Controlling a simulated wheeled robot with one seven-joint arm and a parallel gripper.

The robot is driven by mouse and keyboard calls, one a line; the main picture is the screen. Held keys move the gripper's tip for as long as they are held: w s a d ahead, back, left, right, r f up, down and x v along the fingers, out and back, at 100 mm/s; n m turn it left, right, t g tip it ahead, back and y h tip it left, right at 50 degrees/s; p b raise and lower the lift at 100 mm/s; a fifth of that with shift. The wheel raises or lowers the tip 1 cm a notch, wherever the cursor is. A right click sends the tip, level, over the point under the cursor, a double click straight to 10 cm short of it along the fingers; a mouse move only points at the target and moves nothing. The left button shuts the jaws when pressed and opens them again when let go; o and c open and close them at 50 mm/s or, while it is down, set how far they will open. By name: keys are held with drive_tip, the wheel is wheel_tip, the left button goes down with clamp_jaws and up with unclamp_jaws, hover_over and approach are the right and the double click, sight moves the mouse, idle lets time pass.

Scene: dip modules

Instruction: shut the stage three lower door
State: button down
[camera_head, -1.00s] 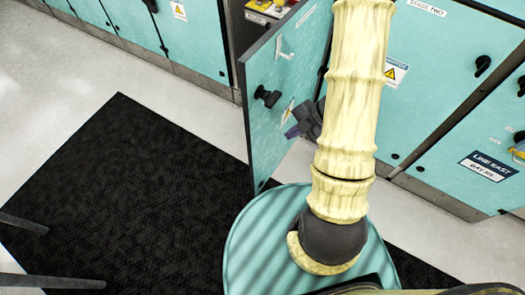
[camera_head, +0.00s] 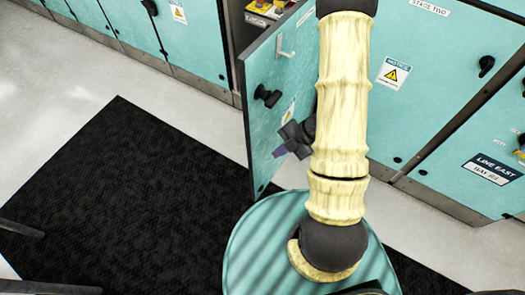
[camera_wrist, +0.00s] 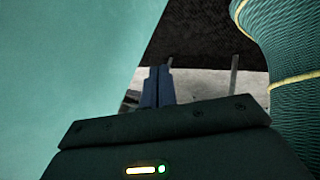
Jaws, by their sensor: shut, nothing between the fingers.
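A teal cabinet door (camera_head: 266,135) stands swung out from the cabinet row in the head view, with a black knob and a pale bracket on the face I see. No stage three label is readable. My gripper (camera_head: 279,152), dark with a purple tip, is beside that face at its lower right; my arm hides part of the door. I cannot tell whether it touches. In the wrist view my gripper's fingers (camera_wrist: 158,85) are together and empty, with a teal panel (camera_wrist: 65,65) close on their left.
A compartment with red and yellow parts (camera_head: 268,8) shows behind the open door. Closed teal cabinets stand to the left and right, one marked stage two (camera_head: 430,6). A black mat (camera_head: 120,200) covers the floor at left and looks mostly clear.

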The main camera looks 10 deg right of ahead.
sight(253, 156)
drive_tip(key=w+a+f, duration=0.2)
drive_tip(key=a, duration=0.1)
drive_tip(key=w+a, duration=0.1)
drive_tip(key=shift+w+a+f, duration=0.1)
drive_tip(key=shift+a+f, duration=0.3)
drive_tip(key=shift+w, duration=0.1)
